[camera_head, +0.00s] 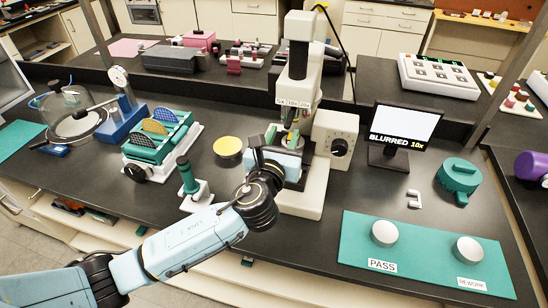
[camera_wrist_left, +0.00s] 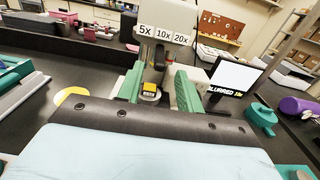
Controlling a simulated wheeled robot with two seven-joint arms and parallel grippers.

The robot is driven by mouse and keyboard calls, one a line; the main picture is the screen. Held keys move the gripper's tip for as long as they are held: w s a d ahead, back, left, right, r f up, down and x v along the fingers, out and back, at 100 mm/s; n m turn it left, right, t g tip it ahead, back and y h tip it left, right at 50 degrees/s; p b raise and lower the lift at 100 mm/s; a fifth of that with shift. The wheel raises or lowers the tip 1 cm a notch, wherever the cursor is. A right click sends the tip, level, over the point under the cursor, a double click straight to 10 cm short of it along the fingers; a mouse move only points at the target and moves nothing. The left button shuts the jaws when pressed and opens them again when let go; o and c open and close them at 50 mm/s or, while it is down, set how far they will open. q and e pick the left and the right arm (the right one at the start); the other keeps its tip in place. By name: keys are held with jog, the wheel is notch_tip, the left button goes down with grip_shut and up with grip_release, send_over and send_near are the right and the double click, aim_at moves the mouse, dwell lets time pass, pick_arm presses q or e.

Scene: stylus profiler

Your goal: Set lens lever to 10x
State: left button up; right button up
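The white stylus profiler (camera_head: 299,80) stands at the middle of the bench. Its front label strip (camera_head: 294,103) carries 5x, 10x and 20x, which read clearly in the left wrist view (camera_wrist_left: 164,35). My left gripper (camera_head: 287,138) is at the profiler's front, below the labels. In the left wrist view its two green fingers (camera_wrist_left: 160,84) are apart, with a dark part and a small yellow-topped block (camera_wrist_left: 149,88) seen between them. I cannot pick out the lens lever clearly. The monitor (camera_head: 404,127) reads "BLURRED 10x". My right gripper is not in view.
A teal mat (camera_head: 425,250) with PASS and REWORK labels lies at front right, holding two pale round pieces. A green round piece (camera_head: 459,174) sits behind it. A slide rack (camera_head: 160,135), a green-handled tool (camera_head: 188,178) and a yellow disc (camera_head: 228,147) are left of the profiler.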

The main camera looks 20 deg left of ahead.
pick_arm(q)
jog(key=s, duration=0.9)
